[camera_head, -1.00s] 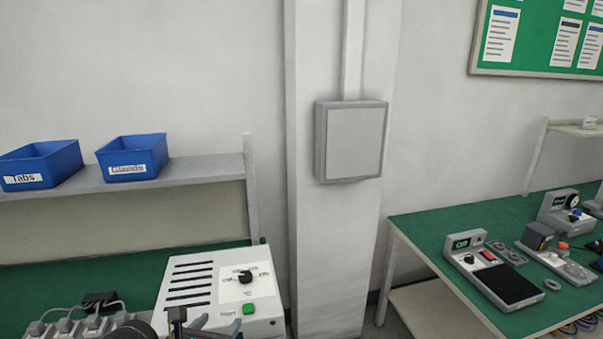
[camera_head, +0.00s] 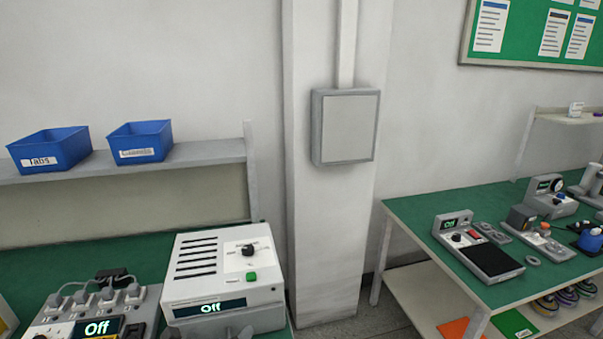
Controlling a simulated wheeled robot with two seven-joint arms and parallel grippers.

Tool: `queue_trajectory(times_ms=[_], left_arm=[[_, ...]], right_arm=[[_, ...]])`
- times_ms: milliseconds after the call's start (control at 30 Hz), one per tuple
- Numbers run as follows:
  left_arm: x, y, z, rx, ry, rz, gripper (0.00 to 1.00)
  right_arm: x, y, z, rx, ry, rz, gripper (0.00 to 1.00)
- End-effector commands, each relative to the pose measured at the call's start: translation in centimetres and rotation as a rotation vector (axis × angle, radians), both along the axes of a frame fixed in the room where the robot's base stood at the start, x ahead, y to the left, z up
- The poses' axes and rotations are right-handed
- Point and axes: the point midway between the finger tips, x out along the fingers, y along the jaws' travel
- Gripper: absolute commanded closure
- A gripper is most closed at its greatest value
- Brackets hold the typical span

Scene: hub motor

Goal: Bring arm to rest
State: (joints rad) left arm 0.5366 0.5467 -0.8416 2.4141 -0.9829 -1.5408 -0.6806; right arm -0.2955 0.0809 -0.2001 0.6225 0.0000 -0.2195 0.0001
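Only small grey and dark tips show at the bottom edge, in front of the white oven-like unit; they look like part of my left gripper (camera_head: 205,334). The rest of that gripper and its arm are below the picture, so I cannot tell whether it is open or shut. My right gripper and arm are not in view. The white unit (camera_head: 222,262) has a dial, a green button and a display reading "Off".
A grey socket unit (camera_head: 75,310), also reading "Off", is left of the white unit. Blue bins (camera_head: 48,150) stand on a shelf (camera_head: 205,152). A green-topped bench (camera_head: 425,214) with instruments stands at right. Bare floor lies between the benches.

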Motion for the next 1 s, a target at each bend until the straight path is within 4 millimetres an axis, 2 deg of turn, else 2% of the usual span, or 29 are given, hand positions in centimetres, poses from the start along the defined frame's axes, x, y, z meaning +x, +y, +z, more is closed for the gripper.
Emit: queue_trajectory(times_ms=[167, 267, 400, 500, 700, 1000], left_arm=[[-2.5, -1.1, -2.3, -0.318, 0.155, 0.191, 0.42], [-4.3, -1.1, -4.0, -0.558, 0.274, 0.378, 0.42], [-7.9, 0.6, -7.4, -0.934, 0.458, 0.775, 0.42], [-10.5, 2.5, -9.8, -1.129, 0.538, 1.053, 0.42], [-15.4, 5.9, -13.4, -1.36, 0.591, 1.494, 0.42], [-22.9, 10.5, -17.2, -1.536, 0.528, 2.027, 0.42]], right_arm=[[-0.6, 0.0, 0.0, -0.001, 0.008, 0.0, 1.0], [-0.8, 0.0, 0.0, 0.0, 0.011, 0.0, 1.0], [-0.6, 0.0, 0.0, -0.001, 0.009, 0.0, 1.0], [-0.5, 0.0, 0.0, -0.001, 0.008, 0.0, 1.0], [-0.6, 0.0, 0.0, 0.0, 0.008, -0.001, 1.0], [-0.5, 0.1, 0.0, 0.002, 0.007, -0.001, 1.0]])
